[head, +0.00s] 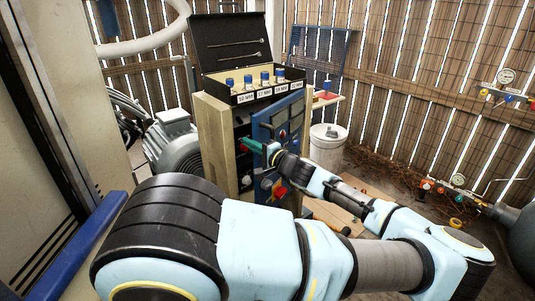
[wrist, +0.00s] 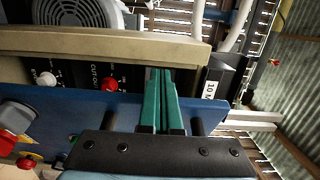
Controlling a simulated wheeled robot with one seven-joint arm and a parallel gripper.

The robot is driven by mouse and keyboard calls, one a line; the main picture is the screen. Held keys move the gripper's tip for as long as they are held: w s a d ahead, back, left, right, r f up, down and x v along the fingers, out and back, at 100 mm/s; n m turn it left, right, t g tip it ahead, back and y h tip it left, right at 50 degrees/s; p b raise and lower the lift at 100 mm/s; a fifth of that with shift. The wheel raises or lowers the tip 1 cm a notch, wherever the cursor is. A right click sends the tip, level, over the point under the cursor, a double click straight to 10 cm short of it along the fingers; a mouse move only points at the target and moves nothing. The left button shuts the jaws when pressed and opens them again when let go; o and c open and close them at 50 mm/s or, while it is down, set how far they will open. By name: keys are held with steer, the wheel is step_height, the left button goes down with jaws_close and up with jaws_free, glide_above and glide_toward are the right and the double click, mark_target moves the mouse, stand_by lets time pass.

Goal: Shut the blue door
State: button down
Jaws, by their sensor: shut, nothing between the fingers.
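The blue door (head: 291,114) is on the front of a wooden cabinet (head: 215,145) and stands ajar. The dark interior panel with a red knob (wrist: 109,84) and a white knob (wrist: 47,79) shows between the wooden frame and the door. In the wrist view the blue door (wrist: 75,112) runs across the middle. My gripper (head: 246,144) has green fingers, shut together and empty, at the door's left edge in the head view. In the wrist view my gripper (wrist: 160,72) reaches past the door edge toward the wooden frame. Whether the fingers touch the door is unclear.
An open black case (head: 240,75) with several blue-capped bottles sits on top of the cabinet. A grey motor (head: 175,140) stands left of it. A white bucket (head: 327,147) is behind right. Gauges and valves (head: 457,182) are at the right.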

steer(key=shift+m+t+h, duration=0.7)
steer(key=shift+m+h, duration=0.1)
steer(key=shift+h, duration=0.1)
steer(key=shift+w+a, duration=0.65)
steer(key=shift+a, duration=0.2)
steer(key=shift+w+a, duration=0.6)
steer(key=shift+a, duration=0.2)
